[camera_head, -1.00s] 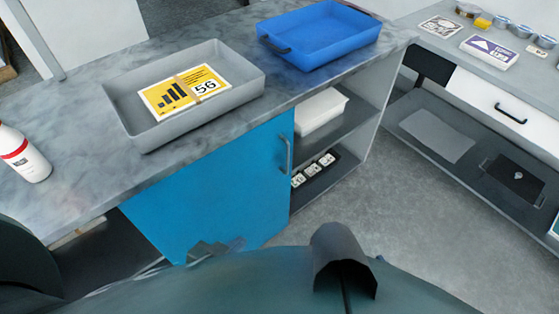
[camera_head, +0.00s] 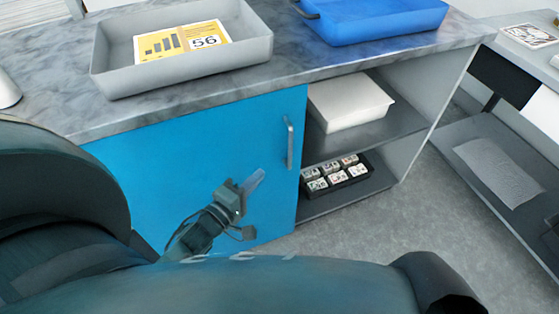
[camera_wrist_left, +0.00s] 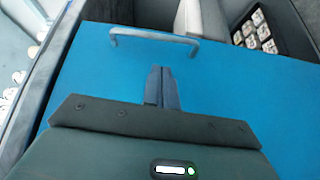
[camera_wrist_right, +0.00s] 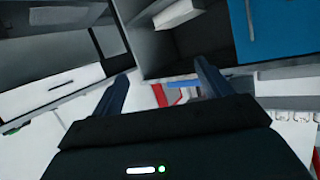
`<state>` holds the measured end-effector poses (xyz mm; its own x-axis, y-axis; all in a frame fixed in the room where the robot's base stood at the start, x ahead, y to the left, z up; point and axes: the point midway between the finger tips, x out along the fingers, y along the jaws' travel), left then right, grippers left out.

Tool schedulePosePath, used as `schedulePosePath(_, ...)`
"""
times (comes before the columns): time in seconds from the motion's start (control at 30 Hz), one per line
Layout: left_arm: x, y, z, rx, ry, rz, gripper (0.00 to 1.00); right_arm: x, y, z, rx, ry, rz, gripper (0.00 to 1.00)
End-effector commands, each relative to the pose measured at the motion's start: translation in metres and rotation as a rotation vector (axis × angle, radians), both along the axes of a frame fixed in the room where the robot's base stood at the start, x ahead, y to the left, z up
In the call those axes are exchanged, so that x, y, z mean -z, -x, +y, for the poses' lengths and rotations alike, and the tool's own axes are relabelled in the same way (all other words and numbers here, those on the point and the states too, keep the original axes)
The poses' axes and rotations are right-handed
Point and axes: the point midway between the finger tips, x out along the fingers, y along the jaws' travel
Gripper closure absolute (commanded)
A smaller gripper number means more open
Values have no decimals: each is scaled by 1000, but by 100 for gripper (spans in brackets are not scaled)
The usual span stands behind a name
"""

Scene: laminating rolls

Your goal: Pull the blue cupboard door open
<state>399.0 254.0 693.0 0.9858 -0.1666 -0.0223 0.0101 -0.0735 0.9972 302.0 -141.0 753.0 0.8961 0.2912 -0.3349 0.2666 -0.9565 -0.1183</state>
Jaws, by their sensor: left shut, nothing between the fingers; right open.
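The blue cupboard door (camera_head: 215,140) is under the grey counter and looks closed. It fills most of the left wrist view (camera_wrist_left: 230,90). Its grey bar handle (camera_head: 290,143) stands upright near the door's right edge; it shows in the left wrist view (camera_wrist_left: 155,38) beyond my fingertips. My left gripper (camera_head: 252,181) is in front of the door, left of and below the handle, apart from it. Its fingers (camera_wrist_left: 161,70) are shut and empty. My right gripper (camera_wrist_right: 160,78) is open and empty in its wrist view, away from the door, a corner of which shows at top right.
A grey tray (camera_head: 100,62) with a yellow card and a blue tray (camera_head: 385,28) stand on the counter. Right of the door, open shelves hold a white bin (camera_head: 348,106) and a dark box of small blocks (camera_head: 338,178). Floor (camera_head: 400,225) is clear to the right.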

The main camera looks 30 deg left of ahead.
Motion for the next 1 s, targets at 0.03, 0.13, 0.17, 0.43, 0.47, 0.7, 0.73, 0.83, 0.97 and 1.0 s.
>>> schedulePosePath(0.03, 3, -2, 2, 2, 32, -5, 100, 2, 0, 0, 1, -2, -4, 22)
schedulePosePath(0.13, 3, -6, 3, 6, 73, -9, 100, 1, 0, 0, 1, -5, -9, 22)
schedulePosePath(0.17, 3, -8, 3, 6, 79, -9, 100, 1, 0, -1, 1, -4, -10, 22)
schedulePosePath(0.43, 2, -52, -5, 6, 82, -11, 100, 0, 1, -2, 5, -3, -26, 22)
schedulePosePath(0.47, 2, -57, -6, 6, 82, -10, 100, 0, 1, -2, 5, -3, -27, 22)
schedulePosePath(0.7, 3, -91, -12, 6, 81, -6, 100, -1, 3, -4, 8, 0, -42, 22)
schedulePosePath(0.73, 3, -94, -13, 6, 80, -6, 100, -2, 3, -4, 8, -1, -43, 22)
schedulePosePath(0.83, 3, -99, -14, 6, 82, -5, 100, -3, 3, -5, 9, 0, -46, 22)
schedulePosePath(0.97, 3, -101, -14, 6, 81, -4, 100, -3, 3, -5, 10, -1, -48, 22)
schedulePosePath(1.0, 3, -101, -14, 6, 81, -4, 100, -3, 3, -5, 10, -1, -48, 22)
